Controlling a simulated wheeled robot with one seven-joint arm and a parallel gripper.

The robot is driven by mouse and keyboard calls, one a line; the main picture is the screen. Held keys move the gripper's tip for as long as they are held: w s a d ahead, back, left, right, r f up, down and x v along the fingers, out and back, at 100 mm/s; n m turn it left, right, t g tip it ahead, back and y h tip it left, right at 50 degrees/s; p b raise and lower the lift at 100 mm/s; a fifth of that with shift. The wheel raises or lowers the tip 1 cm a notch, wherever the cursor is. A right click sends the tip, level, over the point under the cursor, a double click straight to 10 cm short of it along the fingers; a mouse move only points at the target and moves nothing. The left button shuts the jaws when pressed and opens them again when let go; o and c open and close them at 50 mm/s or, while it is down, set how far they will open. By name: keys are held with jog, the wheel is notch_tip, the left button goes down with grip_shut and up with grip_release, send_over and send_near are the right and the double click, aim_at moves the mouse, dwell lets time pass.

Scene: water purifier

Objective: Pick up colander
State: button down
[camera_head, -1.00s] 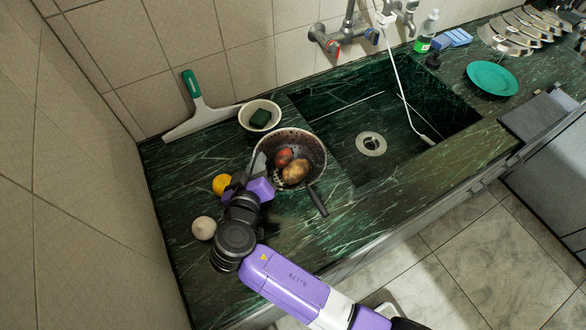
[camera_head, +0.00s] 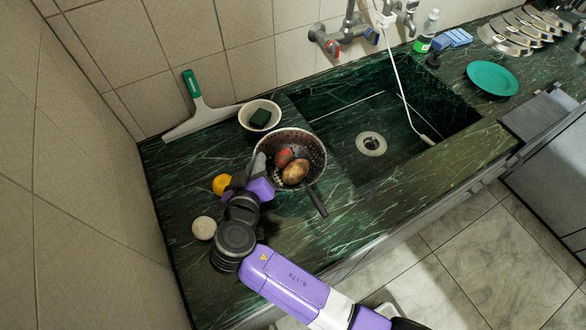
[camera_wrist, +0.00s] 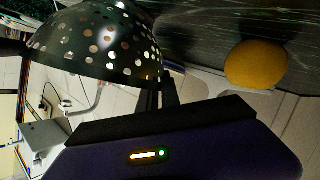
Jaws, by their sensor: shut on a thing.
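The colander (camera_head: 318,150) is a metal bowl with holes and a dark handle pointing toward the counter's front. It holds a red vegetable (camera_head: 284,157) and a brown potato-like one (camera_head: 296,172). My gripper (camera_head: 258,172) is at the colander's left side, shut on its rim. In the wrist view the colander's perforated side (camera_wrist: 95,45) fills the upper left, and the gripper's fingers (camera_wrist: 160,95) meet its edge. I cannot tell whether the colander is clear of the counter.
An orange-yellow fruit (camera_head: 221,184) and a pale round item (camera_head: 204,228) lie left of my gripper. The sink (camera_head: 345,155) is to the right.

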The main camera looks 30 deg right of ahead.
jog(key=shift+r, duration=0.1)
dwell(0.4)
notch_tip(320, 180, up, 20)
jog(key=b, duration=0.1)
